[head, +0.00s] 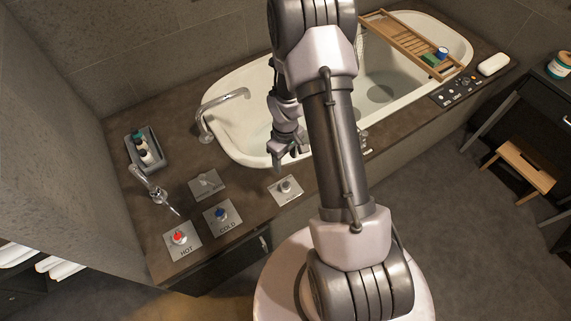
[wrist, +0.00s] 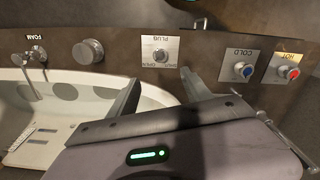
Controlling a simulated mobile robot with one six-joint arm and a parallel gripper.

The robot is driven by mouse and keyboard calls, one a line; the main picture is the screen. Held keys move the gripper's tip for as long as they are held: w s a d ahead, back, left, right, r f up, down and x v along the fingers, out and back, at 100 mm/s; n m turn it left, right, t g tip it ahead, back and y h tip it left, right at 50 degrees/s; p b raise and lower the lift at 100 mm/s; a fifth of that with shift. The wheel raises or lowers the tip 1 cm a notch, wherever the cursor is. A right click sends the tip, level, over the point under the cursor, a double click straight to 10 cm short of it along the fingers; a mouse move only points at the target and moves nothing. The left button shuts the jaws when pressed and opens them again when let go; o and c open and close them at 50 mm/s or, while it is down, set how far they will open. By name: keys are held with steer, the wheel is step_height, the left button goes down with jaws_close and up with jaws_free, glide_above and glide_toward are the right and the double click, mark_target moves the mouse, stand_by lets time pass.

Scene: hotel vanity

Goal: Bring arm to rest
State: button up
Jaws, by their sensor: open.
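My arm rises through the middle of the head view, with the upper links bent back down toward the tub. My gripper (head: 287,158) hangs over the near rim of the white bathtub (head: 235,139), above the dark counter. In the wrist view my gripper (wrist: 160,76) has its two fingers spread apart, with nothing between them. The plug plate with its grey knob (wrist: 160,55) lies beyond the fingertips, apart from them. This plate also shows below the gripper in the head view (head: 286,188).
A red hot knob (head: 180,237), a blue cold knob (head: 221,214) and a tap (head: 160,192) stand at the counter's left. A grey tray (head: 146,150) holds bottles. A wooden rack (head: 405,40) spans the tub. A stool (head: 522,166) stands right, with open floor before it.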

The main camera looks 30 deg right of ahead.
steer(key=shift+r, duration=0.1)
stand_by(0.3)
steer(key=a+r+m+t, duration=0.1)
steer(key=a+r+m, duration=0.15)
steer(key=r, duration=0.75)
steer(key=a+r+m+t, duration=0.1)
steer(key=a+r, duration=0.2)
steer(key=r, duration=0.8)
steer(key=s+a+r+m+t+y, duration=0.1)
steer(key=s+a+r+m+t, duration=0.1)
steer(key=s+a+r, duration=0.3)
steer(key=s+a+r+m+t+y, duration=0.1)
steer(key=s+a+r, duration=0.4)
steer(key=s+r, duration=0.5)
steer(key=shift+s+a+m+t, duration=0.4)
steer(key=shift+s+m, duration=0.25)
steer(key=shift+s, duration=0.25)
